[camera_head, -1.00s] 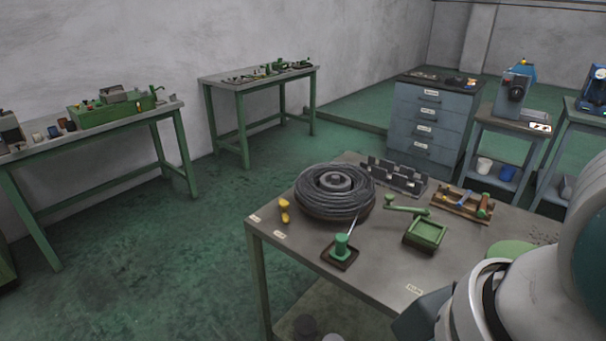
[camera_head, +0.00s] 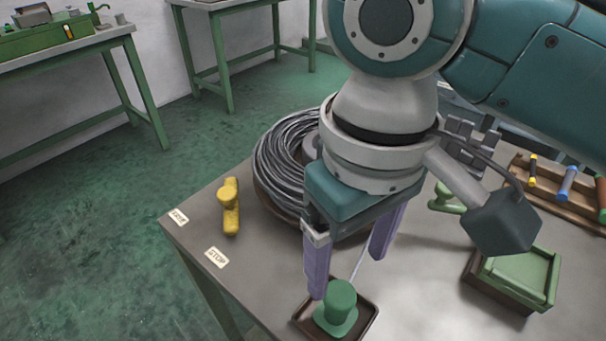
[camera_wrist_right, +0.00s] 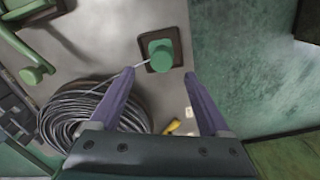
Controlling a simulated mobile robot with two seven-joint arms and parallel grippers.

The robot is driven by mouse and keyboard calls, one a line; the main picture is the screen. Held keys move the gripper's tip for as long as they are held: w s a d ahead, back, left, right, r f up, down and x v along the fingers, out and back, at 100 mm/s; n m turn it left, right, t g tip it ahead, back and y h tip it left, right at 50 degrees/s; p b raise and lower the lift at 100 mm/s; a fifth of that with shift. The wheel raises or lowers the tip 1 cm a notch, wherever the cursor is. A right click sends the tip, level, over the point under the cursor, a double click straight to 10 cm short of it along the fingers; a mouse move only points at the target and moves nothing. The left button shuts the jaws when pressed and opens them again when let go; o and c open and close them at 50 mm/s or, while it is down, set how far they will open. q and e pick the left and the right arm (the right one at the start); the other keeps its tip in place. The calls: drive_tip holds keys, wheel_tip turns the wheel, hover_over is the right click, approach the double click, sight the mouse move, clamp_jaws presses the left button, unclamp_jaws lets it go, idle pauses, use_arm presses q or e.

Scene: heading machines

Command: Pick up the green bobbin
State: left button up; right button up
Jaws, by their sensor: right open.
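The green bobbin (camera_head: 337,308) stands upright in a small dark square tray (camera_head: 364,323) near the front edge of the table. A thin pale wire runs from it toward the cable coil. My right gripper (camera_head: 350,262) is open and empty above the table, its two purple fingers pointing down just behind the bobbin. In the right wrist view the bobbin (camera_wrist_right: 160,54) shows beyond and between the fingertips (camera_wrist_right: 160,72), apart from both. My left gripper is not in view.
A grey cable coil (camera_head: 283,165) lies behind my right gripper. A yellow part (camera_head: 230,207) lies left of it. A green tray (camera_head: 520,277) and a rack with coloured-handled tools (camera_head: 560,190) are at the right. Bare tabletop (camera_head: 425,280) lies between bobbin and green tray.

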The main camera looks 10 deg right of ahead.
sight(341, 293)
drive_tip(key=shift+s+f, duration=0.2)
drive_tip(key=shift+f, duration=0.95)
drive_tip(key=f, duration=0.2)
drive_tip(key=f+b, duration=0.1)
drive_tip(key=f, duration=0.2)
drive_tip(key=shift+w+a+f, duration=0.1)
drive_tip(key=shift+w+f, duration=0.05)
drive_tip(key=shift+w, duration=0.05)
clamp_jaws()
